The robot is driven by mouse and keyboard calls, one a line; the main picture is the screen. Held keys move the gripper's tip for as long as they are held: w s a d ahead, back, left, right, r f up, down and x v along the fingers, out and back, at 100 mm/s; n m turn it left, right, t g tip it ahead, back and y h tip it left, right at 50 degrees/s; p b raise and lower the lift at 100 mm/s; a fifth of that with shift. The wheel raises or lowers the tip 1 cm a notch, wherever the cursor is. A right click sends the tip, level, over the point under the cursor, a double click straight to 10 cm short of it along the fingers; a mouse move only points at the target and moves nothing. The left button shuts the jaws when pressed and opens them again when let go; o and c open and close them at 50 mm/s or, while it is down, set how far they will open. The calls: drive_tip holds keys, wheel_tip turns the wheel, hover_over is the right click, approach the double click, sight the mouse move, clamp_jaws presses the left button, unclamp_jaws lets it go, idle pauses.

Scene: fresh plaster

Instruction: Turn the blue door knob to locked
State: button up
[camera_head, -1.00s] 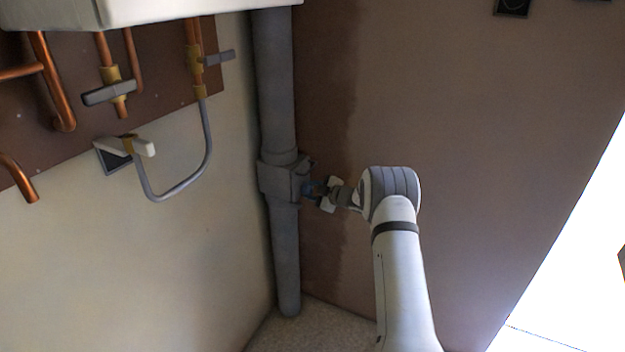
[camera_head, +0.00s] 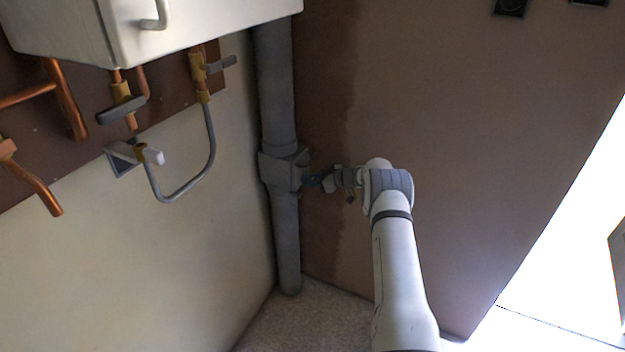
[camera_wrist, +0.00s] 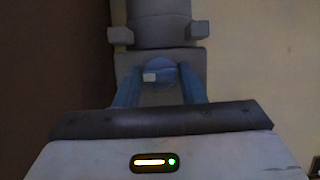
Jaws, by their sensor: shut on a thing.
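The blue knob (camera_wrist: 160,68) is a small round disc with a pale block or mark on its lower left, on the face of a grey box fitting. In the head view the fitting (camera_head: 283,169) sits on a grey vertical pipe, and the knob is largely hidden by my gripper. My gripper (camera_head: 316,179) is at the right side of this fitting. In the wrist view, its two blue fingers (camera_wrist: 161,84) flank the knob left and right, shut on it. I cannot read the knob's locked or unlocked position.
The grey pipe (camera_head: 274,90) runs up the wall corner. Copper pipes and valves (camera_head: 122,104) and a white cabinet (camera_head: 190,25) are at the upper left. Speckled floor (camera_head: 300,322) shows below.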

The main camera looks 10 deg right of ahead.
idle(0.4)
drive_tip(key=o, duration=0.9)
drive_tip(key=shift+d, duration=0.1)
drive_tip(key=v, duration=0.7)
drive_tip(key=shift+s+d+r, duration=0.1)
drive_tip(key=shift+s+d, duration=0.1)
drive_tip(key=shift+d, duration=0.05)
